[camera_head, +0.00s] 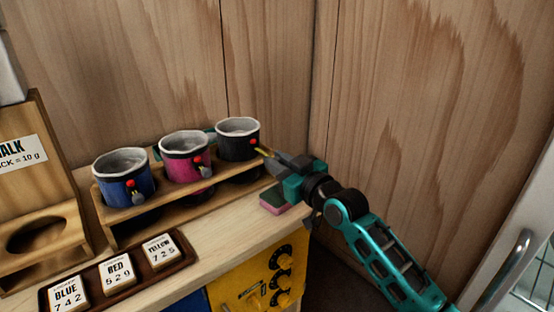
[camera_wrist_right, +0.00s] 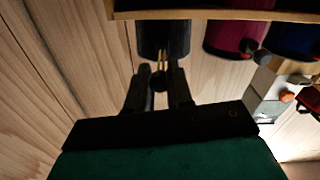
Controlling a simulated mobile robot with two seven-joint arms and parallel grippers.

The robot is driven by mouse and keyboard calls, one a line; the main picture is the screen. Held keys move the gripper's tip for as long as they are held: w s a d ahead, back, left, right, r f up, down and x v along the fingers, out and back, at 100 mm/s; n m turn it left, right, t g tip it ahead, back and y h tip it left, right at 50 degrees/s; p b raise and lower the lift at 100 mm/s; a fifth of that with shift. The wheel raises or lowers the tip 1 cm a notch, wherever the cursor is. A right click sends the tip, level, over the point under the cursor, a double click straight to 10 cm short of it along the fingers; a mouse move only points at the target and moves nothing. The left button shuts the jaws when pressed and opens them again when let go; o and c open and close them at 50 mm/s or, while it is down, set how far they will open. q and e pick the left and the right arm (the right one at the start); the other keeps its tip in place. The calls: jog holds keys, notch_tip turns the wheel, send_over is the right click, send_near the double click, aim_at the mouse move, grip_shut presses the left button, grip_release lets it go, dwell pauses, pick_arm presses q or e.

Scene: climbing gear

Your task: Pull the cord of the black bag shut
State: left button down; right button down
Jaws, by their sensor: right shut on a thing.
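My right gripper (camera_head: 268,154) is at the bag's right front side. In the right wrist view the gripper (camera_wrist_right: 160,78) is shut on the yellowish cord (camera_wrist_right: 160,62), which runs from the bag to between the fingers. A dark round piece shows between the fingertips. My left gripper is not in view.
A magenta bag (camera_head: 187,168) and a blue bag (camera_head: 124,184) share the rack (camera_head: 180,207). A pink and green sponge (camera_head: 274,201) lies under my right gripper. Number tiles stand on a dark tray (camera_head: 185,252) in front. A wooden chalk stand (camera_head: 50,190) is at left. Walls close the back.

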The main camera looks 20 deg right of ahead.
jog(key=c, duration=1)
grip_release()
jog(key=v, duration=1.3)
jog(key=shift+w, duration=0.1)
